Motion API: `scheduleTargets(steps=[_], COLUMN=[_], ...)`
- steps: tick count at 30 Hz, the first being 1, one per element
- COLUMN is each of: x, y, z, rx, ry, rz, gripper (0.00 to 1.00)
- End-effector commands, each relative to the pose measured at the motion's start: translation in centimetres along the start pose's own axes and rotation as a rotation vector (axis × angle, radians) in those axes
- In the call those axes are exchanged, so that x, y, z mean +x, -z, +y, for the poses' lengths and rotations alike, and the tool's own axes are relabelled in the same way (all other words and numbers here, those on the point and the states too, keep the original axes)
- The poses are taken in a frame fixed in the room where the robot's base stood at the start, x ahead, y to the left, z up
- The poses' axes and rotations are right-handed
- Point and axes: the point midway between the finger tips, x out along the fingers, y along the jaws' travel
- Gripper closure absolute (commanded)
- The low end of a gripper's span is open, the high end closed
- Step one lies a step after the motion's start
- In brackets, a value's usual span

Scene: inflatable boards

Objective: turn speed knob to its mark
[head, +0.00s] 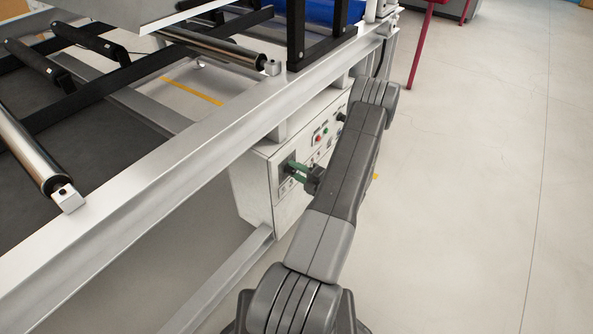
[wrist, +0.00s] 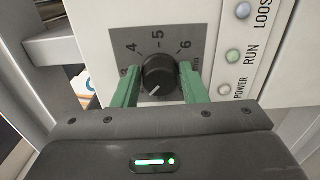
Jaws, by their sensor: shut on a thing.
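The speed knob (wrist: 159,76) is round and black, on a grey dial plate (wrist: 199,42) with the figures 4, 5 and 6 showing around its top. A white line on the knob points down and to the left in the wrist view. The lower part of the scale is hidden by my gripper, and I cannot make out a separate target mark. My gripper (wrist: 160,68) has green fingers, one on each side of the knob, and is shut on it. In the head view my gripper (head: 297,168) reaches the control box's front from the right.
The white control box (head: 258,187) hangs under the metal frame rail (head: 190,170) of a roller machine. Right of the dial in the wrist view are lamps labelled POWER, RUN (wrist: 233,56) and LOOS, the last cut off. The floor (head: 480,200) to the right is clear.

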Motion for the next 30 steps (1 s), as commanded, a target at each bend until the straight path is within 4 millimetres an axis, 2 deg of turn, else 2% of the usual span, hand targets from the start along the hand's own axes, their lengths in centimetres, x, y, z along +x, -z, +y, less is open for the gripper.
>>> scheduleTargets(steps=[17,18,21,30], x=[-0.05,-0.05,-0.04,-0.20], y=[0.02,0.02,0.02,-0.01], z=[-0.10,-0.10,-0.09,-0.03], rx=[0.034,0.034,0.033,0.033], ry=[0.002,0.002,0.001,0.001], rz=[0.000,0.000,0.000,-0.001], gripper=[0.84,0.57,0.41,0.41])
